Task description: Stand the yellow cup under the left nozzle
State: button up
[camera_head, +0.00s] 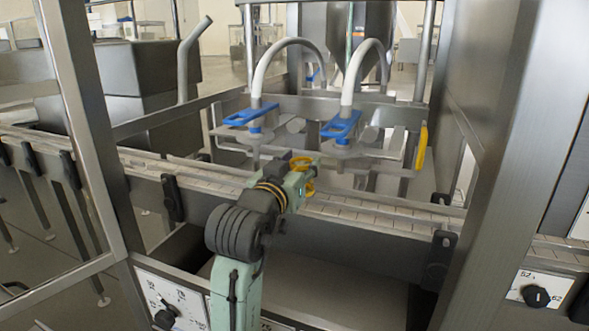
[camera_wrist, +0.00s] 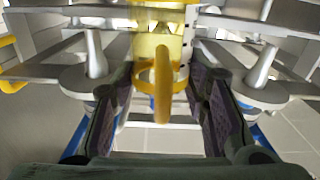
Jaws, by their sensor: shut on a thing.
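The yellow cup (camera_head: 303,164) is in my gripper (camera_head: 298,178), above the conveyor belt. In the wrist view the cup (camera_wrist: 160,48) sits beyond the fingertips, with its looped handle between the two fingers of my gripper (camera_wrist: 163,85). My gripper is shut on the cup, seemingly by the handle. In the head view the left nozzle (camera_head: 256,155) hangs to the left of the cup, and the right nozzle (camera_head: 342,150) is to its right. My arm partly hides the cup. I cannot tell the exact gap between cup and belt.
The conveyor (camera_head: 375,215) runs across the front, with rails along it. Blue valve handles (camera_head: 250,116) and white hoses (camera_head: 275,50) sit above the nozzles. Steel posts (camera_head: 85,120) stand at both sides. A yellow part (camera_head: 421,148) is at the right end of the nozzle frame.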

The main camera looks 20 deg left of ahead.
jog(key=shift+w+a+f+p, duration=0.25)
jog(key=shift+w+a+f, duration=0.2)
jog(key=shift+w+f, duration=0.25)
jog(key=shift+w+a+f+p, duration=0.2)
jog(key=shift+w+a+f, duration=0.2)
jog(key=shift+w+f, duration=0.25)
jog(key=shift+w+a+f+p, duration=0.25)
jog(key=shift+w+a+f, duration=0.2)
jog(key=shift+w+f, duration=0.25)
jog(key=o, duration=1.1)
jog(key=shift+o, duration=0.2)
jog(key=shift+r, duration=0.15)
